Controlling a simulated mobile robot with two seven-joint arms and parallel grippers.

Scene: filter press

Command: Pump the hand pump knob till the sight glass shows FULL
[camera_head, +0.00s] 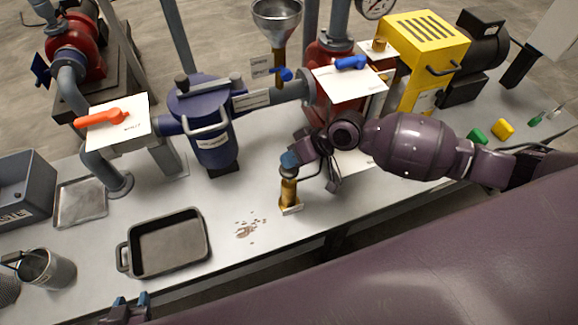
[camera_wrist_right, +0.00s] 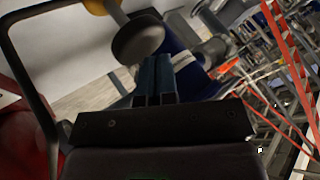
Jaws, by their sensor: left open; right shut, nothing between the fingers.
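The hand pump (camera_head: 288,194) is a short upright brass cylinder on a small base near the front edge of the bench. My right gripper (camera_head: 290,160) is shut and empty at the top of the pump; its blue fingertips cover the pump's top in the head view. In the right wrist view a round grey knob (camera_wrist_right: 138,40) lies just beyond the shut blue fingertips (camera_wrist_right: 155,78); I cannot tell whether they touch. My left gripper (camera_head: 130,306) is open and empty at the bottom edge of the head view. I cannot make out the sight glass or its reading.
A dark tray (camera_head: 168,245) and brown crumbs (camera_head: 246,230) lie left of the pump. A blue strainer vessel (camera_head: 205,120), a red housing (camera_head: 325,70) and a yellow box (camera_head: 425,50) stand behind. An orange valve handle (camera_head: 110,117) is at left. Bench is clear around the crumbs.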

